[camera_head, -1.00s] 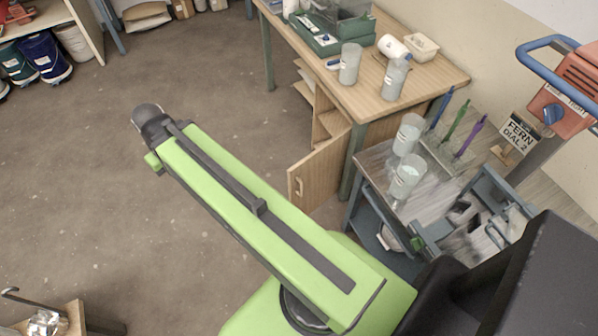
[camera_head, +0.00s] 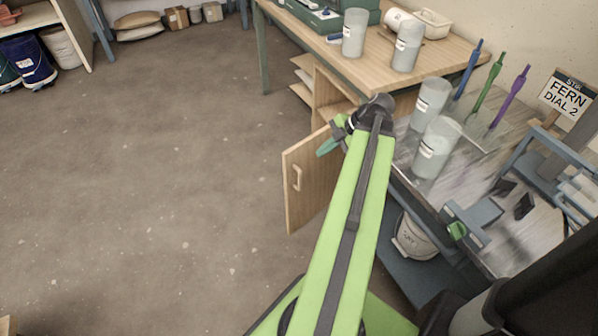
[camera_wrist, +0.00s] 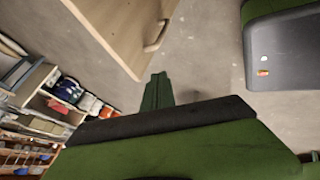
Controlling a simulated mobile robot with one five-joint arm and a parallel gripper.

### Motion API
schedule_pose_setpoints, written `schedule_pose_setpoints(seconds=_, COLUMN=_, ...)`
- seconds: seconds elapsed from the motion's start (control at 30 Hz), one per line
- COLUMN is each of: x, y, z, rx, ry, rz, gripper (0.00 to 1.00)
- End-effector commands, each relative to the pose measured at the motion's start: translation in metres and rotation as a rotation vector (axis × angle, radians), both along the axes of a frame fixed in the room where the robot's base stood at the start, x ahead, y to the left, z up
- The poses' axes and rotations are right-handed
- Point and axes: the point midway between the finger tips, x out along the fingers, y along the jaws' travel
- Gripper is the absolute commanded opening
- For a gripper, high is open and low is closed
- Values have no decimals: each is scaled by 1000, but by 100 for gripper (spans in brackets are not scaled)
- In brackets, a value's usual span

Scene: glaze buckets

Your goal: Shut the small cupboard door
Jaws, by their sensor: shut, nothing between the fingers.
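The small cupboard door (camera_head: 308,185) is light wood with a pale bar handle (camera_head: 297,178). In the head view it stands open, swung out from the cupboard under the wooden table. In the wrist view the door (camera_wrist: 120,25) fills the upper left, with its handle (camera_wrist: 157,36) near its edge.
The wooden table (camera_head: 450,60) carries clear beakers (camera_head: 354,33). A grey cart (camera_head: 475,140) right of my arm holds more beakers (camera_head: 437,145) and coloured tools. A white bucket (camera_head: 413,238) sits on its lower shelf. The floor left of the door is clear.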

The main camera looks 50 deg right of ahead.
Motion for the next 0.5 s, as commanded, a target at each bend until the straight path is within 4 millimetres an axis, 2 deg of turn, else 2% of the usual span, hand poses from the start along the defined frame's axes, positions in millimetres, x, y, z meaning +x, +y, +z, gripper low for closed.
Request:
schedule_pose_setpoints(seconds=0.13, x=-3, y=-3, z=-1, rx=-11, ry=-14, rz=11, gripper=0)
schedule_pose_setpoints(seconds=0.23, x=1, y=0, z=-9, rx=-11, ry=-13, rz=12, gripper=0)
schedule_pose_setpoints(seconds=0.5, x=27, y=17, z=-57, rx=-9, ry=-11, rz=11, gripper=0)
